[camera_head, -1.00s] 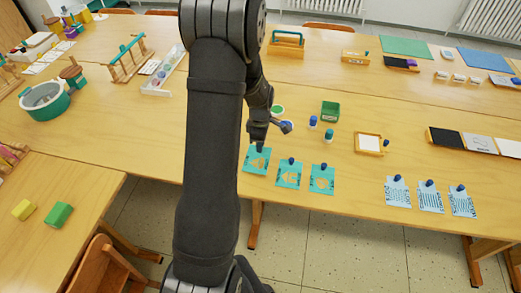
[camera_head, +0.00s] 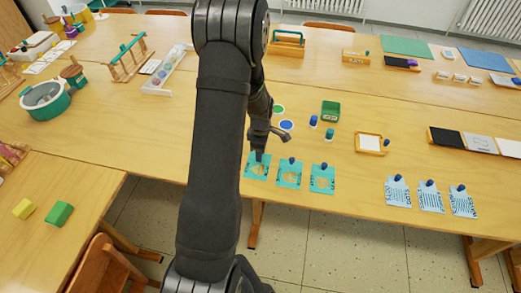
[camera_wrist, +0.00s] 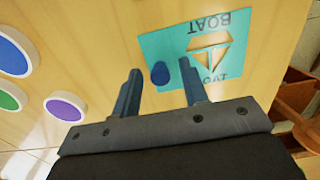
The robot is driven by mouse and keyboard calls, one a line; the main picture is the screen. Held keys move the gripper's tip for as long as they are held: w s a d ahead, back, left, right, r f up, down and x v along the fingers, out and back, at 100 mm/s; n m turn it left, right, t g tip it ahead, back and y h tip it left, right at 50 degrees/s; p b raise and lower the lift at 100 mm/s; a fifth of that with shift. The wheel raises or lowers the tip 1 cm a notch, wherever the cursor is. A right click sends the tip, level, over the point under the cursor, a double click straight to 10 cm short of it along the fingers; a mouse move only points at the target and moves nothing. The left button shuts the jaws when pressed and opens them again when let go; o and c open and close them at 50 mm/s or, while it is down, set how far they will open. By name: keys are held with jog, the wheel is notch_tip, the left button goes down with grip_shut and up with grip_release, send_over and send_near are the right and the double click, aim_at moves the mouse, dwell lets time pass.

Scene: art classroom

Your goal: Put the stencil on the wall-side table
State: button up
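Three teal stencil cards with dark blue knobs lie in a row near the front edge of the middle table: the left stencil (camera_head: 251,172), the middle stencil (camera_head: 289,180) and the right stencil (camera_head: 322,184). My gripper (camera_head: 271,147) is over the left stencil, with its fingers apart. In the wrist view, a teal stencil (camera_wrist: 212,37) with a boat cut-out and "BOAT" lettering is ahead of my gripper (camera_wrist: 160,72). Its blue knob (camera_wrist: 160,73) shows between the two open fingers; contact cannot be told. The far table (camera_head: 330,70) stands towards the wall with the radiators.
Blue-and-white sheets with knobs (camera_head: 430,196) lie right of the stencils. Round colour discs (camera_head: 286,125), small blue-capped bottles (camera_head: 314,121), a green box (camera_head: 330,110) and a framed white tile (camera_head: 369,142) stand behind. The table between tile and sheets is clear.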

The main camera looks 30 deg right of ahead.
notch_tip(320, 180, up, 12)
jog(key=shift+r, duration=0.15)
dwell(0.5)
notch_tip(320, 180, down, 12)
jog(key=shift+f, duration=0.1)
jog(key=shift+r, duration=1.3)
jog(key=shift+f, duration=0.1)
